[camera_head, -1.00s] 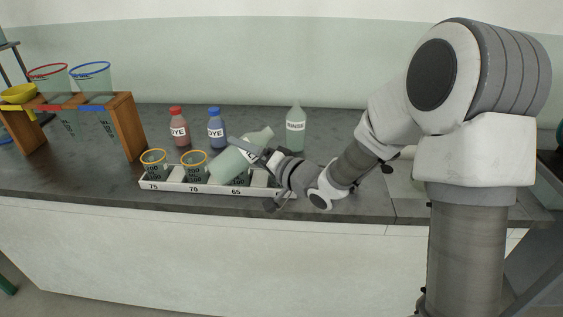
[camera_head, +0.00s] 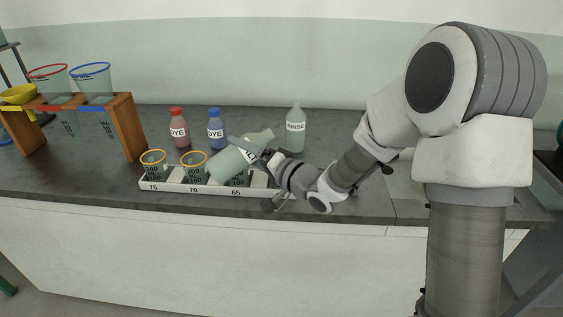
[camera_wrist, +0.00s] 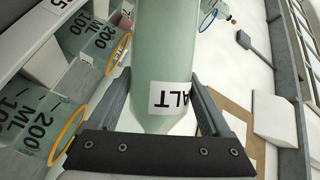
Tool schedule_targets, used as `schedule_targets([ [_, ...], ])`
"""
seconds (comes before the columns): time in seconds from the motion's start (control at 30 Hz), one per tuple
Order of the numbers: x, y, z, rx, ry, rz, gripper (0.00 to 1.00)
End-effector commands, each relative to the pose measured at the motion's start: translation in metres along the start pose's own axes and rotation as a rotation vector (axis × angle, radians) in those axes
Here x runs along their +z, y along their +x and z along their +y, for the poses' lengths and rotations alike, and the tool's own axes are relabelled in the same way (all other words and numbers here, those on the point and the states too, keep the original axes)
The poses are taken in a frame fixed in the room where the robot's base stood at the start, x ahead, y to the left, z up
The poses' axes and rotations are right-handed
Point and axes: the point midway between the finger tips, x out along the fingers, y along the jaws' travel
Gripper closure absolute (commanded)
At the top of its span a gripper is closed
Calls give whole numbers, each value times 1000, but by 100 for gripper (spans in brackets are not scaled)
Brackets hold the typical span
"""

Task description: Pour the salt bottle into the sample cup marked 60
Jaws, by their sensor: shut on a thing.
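The pale green salt bottle (camera_head: 232,162) is tilted over the right part of the cup rack. In the wrist view the salt bottle (camera_wrist: 165,45) is between the two fingers, its label partly reading "ALT". My gripper (camera_head: 258,158) is shut on it; the gripper also shows in the wrist view (camera_wrist: 158,90). The white rack (camera_head: 192,189) has front marks 75, 70 and 65. Two orange-rimmed cups stand at 75 (camera_head: 154,166) and 70 (camera_head: 194,170). A cup at 65 is mostly behind the bottle. The mark 60 and its cup cannot be made out; my gripper covers that end.
A red dye bottle (camera_head: 178,130), a blue dye bottle (camera_head: 215,130) and a rinse bottle (camera_head: 296,128) stand behind the rack. A wooden stand (camera_head: 126,125) with funnels is at left. The grey counter (camera_head: 345,122) is clear to the right of the rinse bottle.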

Motion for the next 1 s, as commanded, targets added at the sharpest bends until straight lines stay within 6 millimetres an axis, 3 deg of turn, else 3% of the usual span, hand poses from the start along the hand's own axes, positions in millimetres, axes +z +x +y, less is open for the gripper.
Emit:
schedule_targets([
  [1.0, -2, 0, -6, -32, 77, 12, 76],
])
